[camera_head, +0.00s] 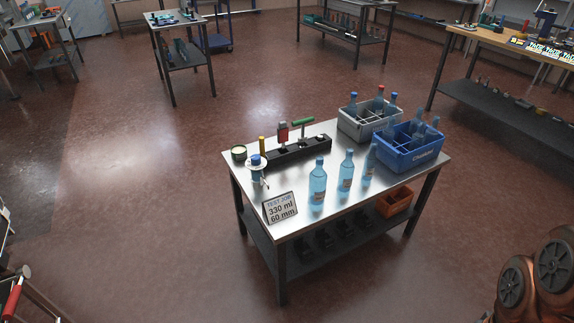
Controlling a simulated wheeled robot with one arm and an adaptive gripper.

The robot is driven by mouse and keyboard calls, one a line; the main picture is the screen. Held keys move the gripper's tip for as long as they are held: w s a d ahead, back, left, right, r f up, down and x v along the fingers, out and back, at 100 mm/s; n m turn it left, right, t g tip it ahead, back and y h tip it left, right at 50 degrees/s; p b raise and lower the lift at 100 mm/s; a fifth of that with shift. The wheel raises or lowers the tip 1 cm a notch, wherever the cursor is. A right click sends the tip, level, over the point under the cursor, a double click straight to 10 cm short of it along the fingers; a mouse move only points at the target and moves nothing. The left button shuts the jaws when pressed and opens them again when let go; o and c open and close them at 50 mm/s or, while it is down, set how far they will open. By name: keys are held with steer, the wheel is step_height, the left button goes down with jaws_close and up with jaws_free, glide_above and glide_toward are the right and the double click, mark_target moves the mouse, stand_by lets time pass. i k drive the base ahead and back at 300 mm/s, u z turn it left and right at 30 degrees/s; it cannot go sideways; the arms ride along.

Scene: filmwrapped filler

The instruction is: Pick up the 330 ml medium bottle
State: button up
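Three clear blue bottles stand upright in a row on the metal-topped table (235,189): a left bottle (318,184), a middle bottle (346,171) and a right bottle (369,165). The left one looks largest. Their labels are too small to read, so I cannot tell for certain which is the 330 ml medium one. My gripper is not in view.
A grey crate (352,125) and a blue crate (396,157) hold more bottles. An orange bin (394,203) sits below. Open floor (130,220) lies left.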

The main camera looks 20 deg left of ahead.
mark_target(347, 167)
steer(key=u, duration=0.95)
steer(key=i, duration=0.85)
steer(key=u, duration=0.7)
